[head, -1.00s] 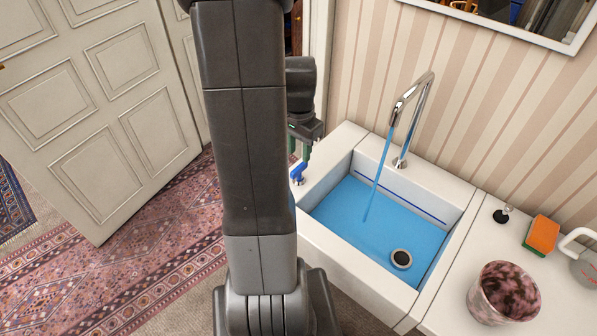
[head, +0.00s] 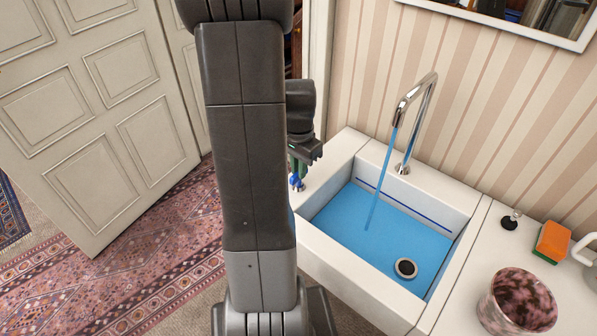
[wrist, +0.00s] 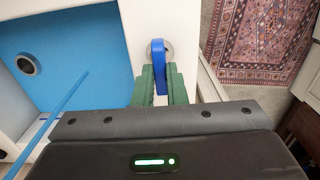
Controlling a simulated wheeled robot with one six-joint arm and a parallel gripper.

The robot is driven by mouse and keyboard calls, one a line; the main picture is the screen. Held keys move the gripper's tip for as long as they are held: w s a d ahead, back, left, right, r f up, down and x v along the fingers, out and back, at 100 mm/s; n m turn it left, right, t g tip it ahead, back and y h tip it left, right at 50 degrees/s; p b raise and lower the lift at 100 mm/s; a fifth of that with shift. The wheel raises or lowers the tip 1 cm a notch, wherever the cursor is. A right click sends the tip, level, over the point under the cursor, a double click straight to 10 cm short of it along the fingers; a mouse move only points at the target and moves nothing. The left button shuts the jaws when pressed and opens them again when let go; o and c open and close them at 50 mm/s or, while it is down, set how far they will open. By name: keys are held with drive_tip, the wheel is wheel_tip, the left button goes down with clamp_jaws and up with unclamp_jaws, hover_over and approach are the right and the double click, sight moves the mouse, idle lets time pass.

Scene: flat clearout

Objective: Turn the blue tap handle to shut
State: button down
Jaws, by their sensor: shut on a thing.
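The blue tap handle (wrist: 158,62) sits on a round metal base on the white sink's rim. In the wrist view it stands between the green fingers of my gripper (wrist: 160,82), which are shut on it. In the head view the handle (head: 296,182) shows small at the sink's left side, below my gripper (head: 297,170), partly hidden by my arm. The chrome spout (head: 420,110) stands at the back of the sink. A blue stream of water (head: 385,165) runs from it into the basin.
The white sink (head: 345,275) holds blue water around a round drain (head: 405,268). On the counter to the right are a mottled bowl (head: 517,300), an orange sponge (head: 552,240) and a small dark-based stopper (head: 510,221). A panelled door (head: 95,130) stands at the left.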

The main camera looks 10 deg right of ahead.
drive_tip(key=shift+m, duration=2.3)
drive_tip(key=m, duration=0.4)
drive_tip(key=shift+m, duration=0.3)
drive_tip(key=m, duration=0.4)
drive_tip(key=shift+m, duration=0.3)
